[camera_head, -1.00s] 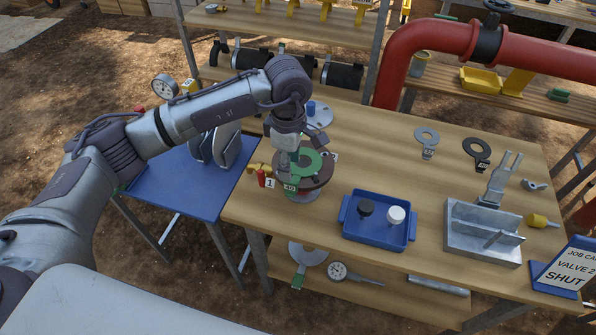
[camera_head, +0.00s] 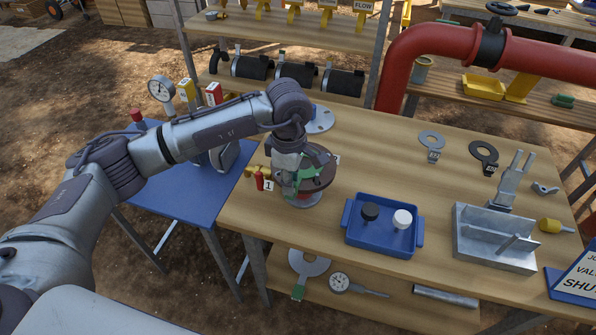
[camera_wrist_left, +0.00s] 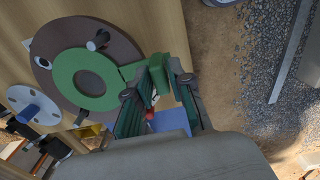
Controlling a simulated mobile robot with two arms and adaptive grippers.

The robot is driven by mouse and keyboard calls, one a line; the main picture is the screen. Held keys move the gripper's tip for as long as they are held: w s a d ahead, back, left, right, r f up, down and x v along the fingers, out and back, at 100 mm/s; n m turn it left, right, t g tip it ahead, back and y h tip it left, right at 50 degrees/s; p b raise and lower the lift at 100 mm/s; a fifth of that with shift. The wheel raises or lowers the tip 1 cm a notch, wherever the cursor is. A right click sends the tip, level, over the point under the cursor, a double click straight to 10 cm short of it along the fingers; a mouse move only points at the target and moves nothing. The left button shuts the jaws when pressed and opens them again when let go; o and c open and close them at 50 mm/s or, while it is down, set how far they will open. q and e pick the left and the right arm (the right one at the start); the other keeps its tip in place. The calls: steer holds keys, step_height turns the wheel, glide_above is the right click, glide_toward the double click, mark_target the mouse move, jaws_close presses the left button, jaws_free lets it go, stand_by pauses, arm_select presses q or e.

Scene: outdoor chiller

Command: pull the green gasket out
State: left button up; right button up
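My right gripper is not in view.
A bolt (camera_wrist_left: 99,40) stands up from the flange beside the gasket. A red-handled valve (camera_head: 260,181) with a number tag is close left of my gripper. A blue tray (camera_head: 384,246) with a black and a white knob stands to the right.

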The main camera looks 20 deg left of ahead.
arm_select(q)
jaws_close()
steer(key=shift+r, duration=0.7)
steer(key=shift+r+p, duration=0.75)
steer(key=shift+r, duration=0.65)
steer(key=shift+c, duration=0.6)
jaws_free()
jaws_close()
